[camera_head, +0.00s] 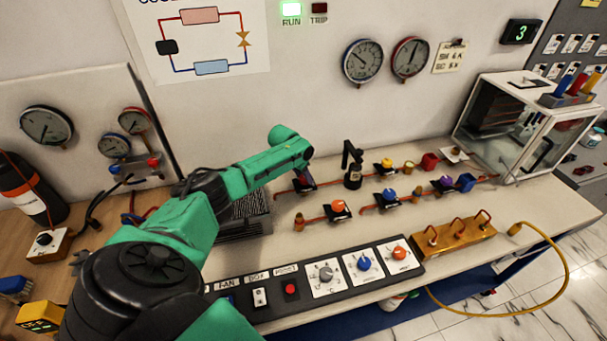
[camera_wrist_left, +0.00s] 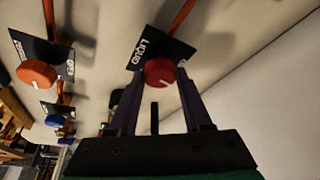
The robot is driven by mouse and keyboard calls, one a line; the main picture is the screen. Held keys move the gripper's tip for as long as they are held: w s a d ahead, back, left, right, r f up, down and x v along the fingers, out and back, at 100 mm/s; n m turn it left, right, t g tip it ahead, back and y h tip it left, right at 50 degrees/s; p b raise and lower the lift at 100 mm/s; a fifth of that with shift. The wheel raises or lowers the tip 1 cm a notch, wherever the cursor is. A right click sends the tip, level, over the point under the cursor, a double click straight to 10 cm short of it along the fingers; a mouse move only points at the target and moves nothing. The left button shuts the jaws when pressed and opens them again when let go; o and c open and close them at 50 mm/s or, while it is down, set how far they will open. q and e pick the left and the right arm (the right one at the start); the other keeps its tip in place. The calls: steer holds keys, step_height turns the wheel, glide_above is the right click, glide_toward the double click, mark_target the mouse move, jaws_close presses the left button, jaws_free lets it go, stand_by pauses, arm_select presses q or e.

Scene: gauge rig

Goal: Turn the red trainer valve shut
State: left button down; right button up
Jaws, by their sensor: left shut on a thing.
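The red trainer valve (camera_wrist_left: 159,73) has a round red knob with a white mark, on a black plate (camera_wrist_left: 146,50) lettered LIQUID, in the left wrist view. My left gripper (camera_wrist_left: 159,88) is shut on the red knob, one dark finger on each side. In the head view my left gripper (camera_head: 301,178) reaches down to the bench at the back, and it hides most of the red knob. The black plate (camera_head: 309,187) shows beside the fingers. My right gripper is in neither view.
An orange knob (camera_head: 338,206), blue knob (camera_head: 390,194), yellow knob (camera_head: 387,163) and purple knob (camera_head: 446,181) sit nearby on copper pipes. A dark bottle-like thing (camera_head: 353,168) stands just right of my gripper. A control panel (camera_head: 330,280) lines the front edge.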

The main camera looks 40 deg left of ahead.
arm_select(q)
steer(key=m+h+b, duration=0.1)
steer(key=m+b, duration=0.2)
steer(key=b, duration=0.2)
steer(key=m+g+h+b, duration=0.1)
steer(key=m+b, duration=0.2)
steer(key=b, duration=0.2)
steer(key=f+m+h+b, duration=0.1)
steer(key=m+b, duration=0.2)
steer(key=b, duration=0.2)
steer(key=shift+w, duration=0.15)
steer(key=shift+a+r+m+g+b, duration=0.15)
steer(key=shift+r+m+g+b, duration=0.2)
steer(key=shift+b, duration=0.6)
steer(key=shift+h, duration=0.3)
steer(key=shift+r, duration=0.1)
steer(key=shift+c, duration=1.6)
jaws_free()
steer(key=shift+r, duration=0.1)
